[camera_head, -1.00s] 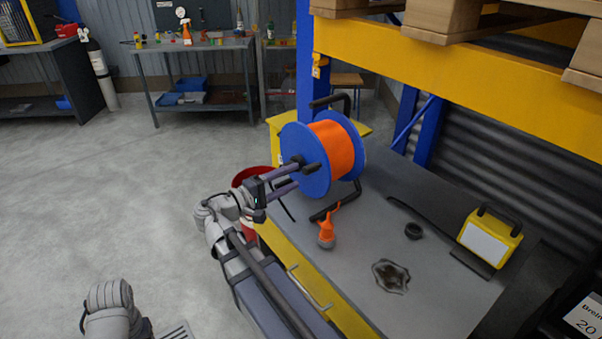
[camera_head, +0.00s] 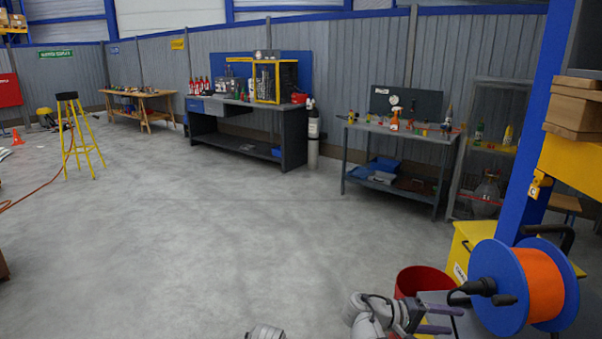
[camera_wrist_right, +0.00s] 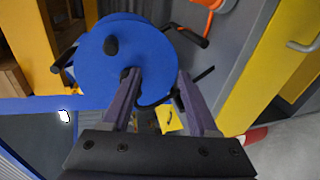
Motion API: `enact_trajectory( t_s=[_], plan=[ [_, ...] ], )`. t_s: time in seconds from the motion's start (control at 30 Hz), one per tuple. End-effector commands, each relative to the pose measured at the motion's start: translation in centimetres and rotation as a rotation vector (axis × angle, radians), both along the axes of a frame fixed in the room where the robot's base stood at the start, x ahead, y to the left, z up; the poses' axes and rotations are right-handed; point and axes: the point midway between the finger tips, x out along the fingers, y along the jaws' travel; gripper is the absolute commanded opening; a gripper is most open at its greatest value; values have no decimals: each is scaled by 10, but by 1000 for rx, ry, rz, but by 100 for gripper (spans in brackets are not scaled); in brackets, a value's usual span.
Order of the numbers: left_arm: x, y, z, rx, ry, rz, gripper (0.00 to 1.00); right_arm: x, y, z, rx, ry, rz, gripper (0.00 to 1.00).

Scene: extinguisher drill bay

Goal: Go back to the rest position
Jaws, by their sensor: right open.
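The cable reel (camera_head: 545,285), with blue flanges and orange cable, stands at the lower right of the head view. My right gripper (camera_head: 448,319) is just left of it at the bottom edge, with its purple fingers apart. In the right wrist view the open right gripper (camera_wrist_right: 157,80) points at the blue face of the reel (camera_wrist_right: 98,62), with nothing held between the fingers. I cannot tell the exact gap to the reel. My left gripper is out of view; only a piece of my left arm shows at the bottom edge.
A red bucket (camera_head: 425,281) stands on the floor beside my right arm. A blue post (camera_head: 535,130) rises behind the reel. Benches line the far wall, with a grey cylinder (camera_head: 313,140) and a yellow stool (camera_head: 75,140). The grey floor in the middle is clear.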

Motion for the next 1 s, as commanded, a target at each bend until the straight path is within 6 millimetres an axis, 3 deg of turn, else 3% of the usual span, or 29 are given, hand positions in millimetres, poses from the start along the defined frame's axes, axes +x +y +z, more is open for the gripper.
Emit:
enact_trajectory(
  t_s=[0.1, 0.2, 0.3, 0.5, 0.7, 0.73, 1.0],
  plan=[
    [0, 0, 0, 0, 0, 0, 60, -3, 54, -53, 264, 17, 66, 60],
    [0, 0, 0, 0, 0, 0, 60, -9, 107, -93, 488, 46, 114, 60],
    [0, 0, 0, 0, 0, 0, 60, -19, 159, -122, 685, 82, 153, 60],
    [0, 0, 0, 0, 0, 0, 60, -45, 243, -151, 979, 157, 202, 60],
    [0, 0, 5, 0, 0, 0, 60, -74, 311, -157, 1207, 233, 233, 60],
    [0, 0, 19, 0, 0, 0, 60, -71, 308, -143, 1200, 229, 230, 60],
    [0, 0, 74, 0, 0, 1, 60, -70, 307, -87, 1194, 226, 229, 60]
  ],
)
